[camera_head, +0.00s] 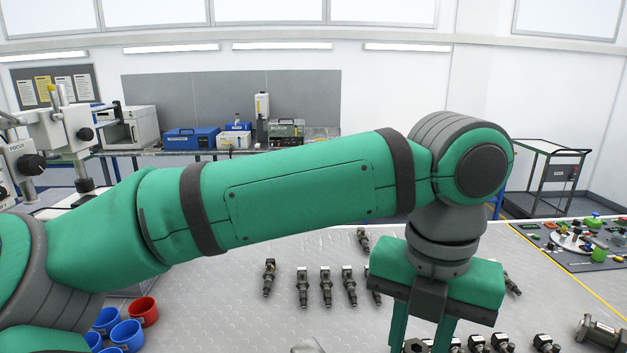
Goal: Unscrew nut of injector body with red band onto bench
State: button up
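Several dark injectors lie or stand in a row on the grey bench (210,315), among them one at the left (269,277), one beside it (302,287) and one further back (363,240). More stand along the bottom edge, such as one at the lower right (545,343). I cannot make out a red band or a separate nut on any of them. My gripper (421,338) points down at the lower middle right. Its two green fingers are apart, but their tips are cut off by the picture edge. A dark part shows between them; I cannot tell whether it is gripped.
Red (143,311) and blue cups (127,335) stand at the lower left. A dark board with coloured parts (590,245) lies at the right, and a metal cylinder (600,332) at the lower right. My arm hides much of the bench's far side.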

jog(key=shift+r, duration=0.8)
dwell(0.7)
